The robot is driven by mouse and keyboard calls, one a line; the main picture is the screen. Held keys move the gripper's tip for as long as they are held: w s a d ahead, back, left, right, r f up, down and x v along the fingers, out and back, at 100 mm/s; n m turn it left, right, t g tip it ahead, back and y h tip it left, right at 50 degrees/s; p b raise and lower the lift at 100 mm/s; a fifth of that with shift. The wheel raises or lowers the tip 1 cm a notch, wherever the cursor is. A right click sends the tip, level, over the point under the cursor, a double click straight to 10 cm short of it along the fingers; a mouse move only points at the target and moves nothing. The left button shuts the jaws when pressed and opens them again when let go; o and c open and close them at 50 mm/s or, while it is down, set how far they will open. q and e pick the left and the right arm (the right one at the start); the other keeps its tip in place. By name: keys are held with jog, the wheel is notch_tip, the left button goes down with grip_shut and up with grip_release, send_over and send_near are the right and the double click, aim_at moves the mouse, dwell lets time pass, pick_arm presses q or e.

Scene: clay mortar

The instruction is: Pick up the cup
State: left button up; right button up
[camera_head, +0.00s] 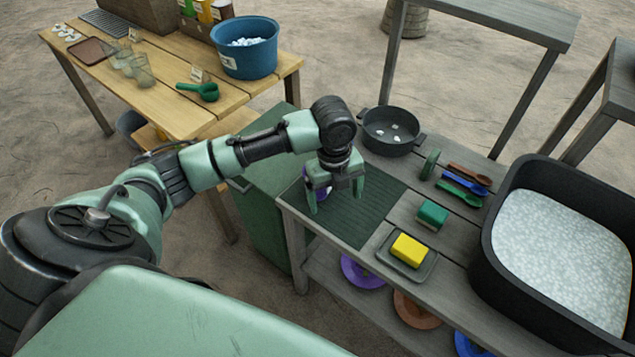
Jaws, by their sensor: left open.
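My left gripper (337,199) points down, open, over the dark green ribbed mat (372,212) on the left end of the grey bench. A small purple thing, which looks like the cup (320,192), shows beside and partly behind its left finger. The gripper hides much of it, so I cannot tell whether the finger touches it or whether it lies between the fingers. Clear glasses (135,66) stand on the wooden table at the upper left. My right gripper is not in view.
Right of the mat are a yellow sponge (409,250) on a dish, a green block (432,214), coloured spoons (463,180) and a large black tub (495,275) of foamy water. A dark pot (390,145) stands behind. A blue bucket (248,60) stands on the wooden table.

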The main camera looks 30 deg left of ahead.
aim_at(321, 194)
pick_arm(q)
jog(key=w+a+r+m, duration=0.2)
jog(key=w+a+r, duration=0.1)
jog(key=a+r, duration=0.4)
jog(key=shift+g+y, duration=0.3)
jog(key=f, duration=0.6)
jog(key=w+f, duration=0.1)
jog(key=f, duration=0.2)
jog(key=shift+a+p, duration=0.3)
jog(key=shift+a, duration=0.05)
jog(key=c, duration=1.4)
jog(key=shift+r, duration=0.1)
jog(key=shift+c, duration=0.2)
